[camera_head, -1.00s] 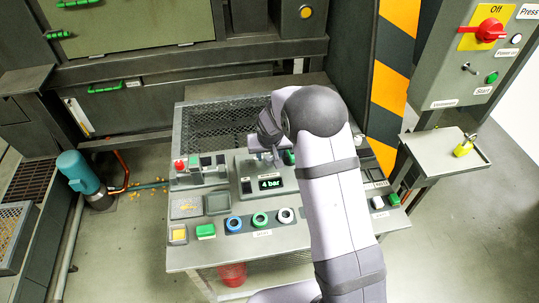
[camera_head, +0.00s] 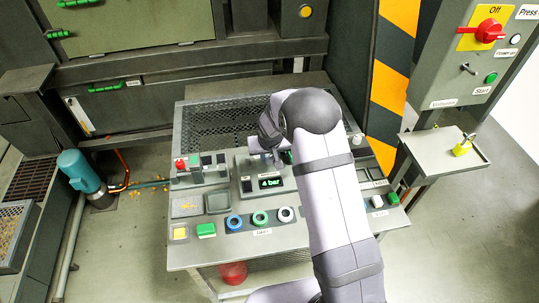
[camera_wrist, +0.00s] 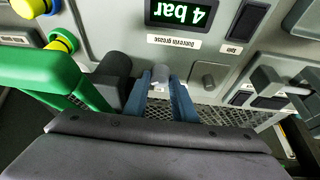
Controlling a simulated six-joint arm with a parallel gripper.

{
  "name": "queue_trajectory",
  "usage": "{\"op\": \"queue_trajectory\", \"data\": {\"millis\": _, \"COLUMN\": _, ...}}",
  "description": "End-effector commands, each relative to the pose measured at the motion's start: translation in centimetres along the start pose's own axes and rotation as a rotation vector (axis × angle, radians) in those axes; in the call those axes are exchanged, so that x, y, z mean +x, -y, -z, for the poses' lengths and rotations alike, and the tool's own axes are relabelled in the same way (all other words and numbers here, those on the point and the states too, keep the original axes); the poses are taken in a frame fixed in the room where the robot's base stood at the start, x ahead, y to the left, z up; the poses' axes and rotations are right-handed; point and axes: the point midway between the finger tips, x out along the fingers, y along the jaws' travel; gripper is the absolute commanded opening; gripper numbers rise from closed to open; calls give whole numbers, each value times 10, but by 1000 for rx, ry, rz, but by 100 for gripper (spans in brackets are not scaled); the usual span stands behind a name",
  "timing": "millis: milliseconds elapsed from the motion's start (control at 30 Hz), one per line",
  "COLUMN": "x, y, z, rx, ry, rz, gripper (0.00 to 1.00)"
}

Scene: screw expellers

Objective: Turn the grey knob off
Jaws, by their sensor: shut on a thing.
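The grey knob (camera_wrist: 160,72) shows in the wrist view as a small rounded grey piece on the panel, just below the label under the display. My gripper (camera_wrist: 160,88) has its two blue fingers on either side of the knob and is shut on it. In the head view my gripper (camera_head: 268,158) is small and partly hidden by my own arm, above the panel behind the display. The knob cannot be made out there. The display (camera_head: 270,183) reads "4 bar" and appears upside down in the wrist view (camera_wrist: 182,12).
A second small grey piece (camera_wrist: 208,76) is right of the knob. Blue (camera_head: 234,223) and green (camera_head: 260,218) rings line the panel's front. A side box carries a red switch (camera_head: 489,30).

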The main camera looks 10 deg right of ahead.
Motion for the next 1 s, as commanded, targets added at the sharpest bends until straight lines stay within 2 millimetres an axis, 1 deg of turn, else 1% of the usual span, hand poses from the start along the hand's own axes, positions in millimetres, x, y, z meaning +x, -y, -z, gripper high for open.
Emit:
{"op": "queue_trajectory", "data": {"millis": 33, "x": -3, "y": -1, "z": 1, "rx": -9, "ry": 3, "rz": 4, "gripper": 2}}
{"op": "queue_trajectory", "data": {"millis": 233, "x": -6, "y": -1, "z": 1, "rx": -85, "ry": 3, "rz": 38, "gripper": 2}}
{"op": "queue_trajectory", "data": {"millis": 667, "x": -1, "y": -2, "z": -1, "rx": -216, "ry": -6, "rz": 93, "gripper": 2}}
{"op": "queue_trajectory", "data": {"millis": 867, "x": 6, "y": -4, "z": -2, "rx": -287, "ry": -13, "rz": 116, "gripper": 2}}
{"op": "queue_trajectory", "data": {"millis": 1000, "x": 5, "y": -4, "z": -2, "rx": -328, "ry": -17, "rz": 134, "gripper": 2}}
